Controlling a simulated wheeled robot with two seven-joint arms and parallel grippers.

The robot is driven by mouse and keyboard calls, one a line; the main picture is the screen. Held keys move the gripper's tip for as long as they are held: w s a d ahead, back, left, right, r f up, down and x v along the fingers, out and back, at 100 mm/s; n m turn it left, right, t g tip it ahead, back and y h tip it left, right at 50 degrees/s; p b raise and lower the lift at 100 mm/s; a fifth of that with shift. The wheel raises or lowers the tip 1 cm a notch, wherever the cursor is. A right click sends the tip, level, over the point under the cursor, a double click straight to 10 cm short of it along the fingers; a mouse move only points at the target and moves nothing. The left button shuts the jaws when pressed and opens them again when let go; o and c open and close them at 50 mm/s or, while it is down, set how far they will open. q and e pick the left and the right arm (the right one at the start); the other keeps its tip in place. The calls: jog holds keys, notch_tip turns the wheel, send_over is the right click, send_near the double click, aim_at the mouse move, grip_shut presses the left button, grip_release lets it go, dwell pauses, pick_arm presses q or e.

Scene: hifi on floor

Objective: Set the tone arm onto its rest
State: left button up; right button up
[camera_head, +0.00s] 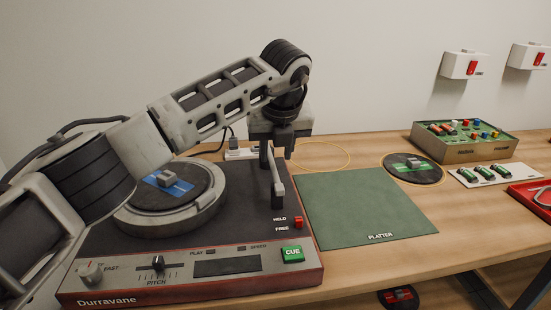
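The turntable (215,262), marked Durravane, stands on the wooden bench. Its round platter (125,218) carries a dark disc with a blue label (165,186) and a small grey block at the centre; my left arm partly covers it. A light grey bar, apparently the tone arm (277,182), stands at the deck's right side, pointing toward the front. My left gripper (274,150) is directly above and behind this bar, fingers down. I cannot tell whether the fingers are closed on it. The rest is not clearly visible. My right gripper is out of view.
A red switch (298,222) marked HELD and FREE and a green CUE button (292,254) sit on the deck. Right of it lies a bare green mat (360,205). Beyond are a dark disc (425,172), an electronics box (462,152) and a red tray (525,203).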

pick_arm(q)
jog(key=v, duration=1.2)
jog(key=shift+r, duration=0.4)
jog(key=shift+s+d, duration=0.1)
